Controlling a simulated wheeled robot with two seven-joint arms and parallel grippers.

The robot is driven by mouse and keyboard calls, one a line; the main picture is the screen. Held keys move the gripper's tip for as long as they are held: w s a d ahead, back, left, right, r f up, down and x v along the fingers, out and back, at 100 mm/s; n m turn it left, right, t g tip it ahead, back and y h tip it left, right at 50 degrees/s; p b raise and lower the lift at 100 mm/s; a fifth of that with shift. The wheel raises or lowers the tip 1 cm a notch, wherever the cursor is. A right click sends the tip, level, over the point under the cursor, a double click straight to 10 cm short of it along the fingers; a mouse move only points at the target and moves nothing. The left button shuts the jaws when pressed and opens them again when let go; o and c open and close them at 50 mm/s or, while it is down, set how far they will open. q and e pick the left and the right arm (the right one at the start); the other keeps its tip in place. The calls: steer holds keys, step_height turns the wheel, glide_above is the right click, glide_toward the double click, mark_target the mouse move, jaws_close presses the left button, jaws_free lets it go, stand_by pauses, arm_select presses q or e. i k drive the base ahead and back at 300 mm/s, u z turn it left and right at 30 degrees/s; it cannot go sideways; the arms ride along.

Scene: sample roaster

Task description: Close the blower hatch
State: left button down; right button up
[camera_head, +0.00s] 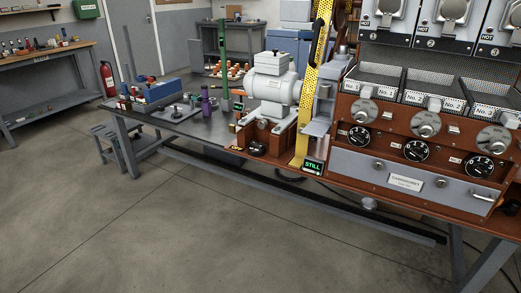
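A pale grey, motor-like blower unit (270,85) stands on a brown wooden base (262,138) at the middle of the bench, left of the roaster. Just right of it is a grey upright housing (324,97) with a flat light grey plate (317,128) sticking out near its foot. This plate may be the blower hatch, but I cannot tell for sure. A yellow perforated upright strip (313,75) stands in front and partly hides the housing. Neither of my grippers is in view.
The roaster's wooden front (380,150) carries several dials, trays and a grey labelled panel (385,172). A small display (313,167) reads STILL. A purple bottle (205,104) and blue equipment (160,92) stand on the left bench top. The floor (150,220) in front is clear.

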mark_target(315, 129)
steer(key=u, duration=0.3)
steer(key=i, duration=0.8)
steer(key=z, duration=1.75)
steer(key=i, duration=0.5)
steer(key=z, duration=0.05)
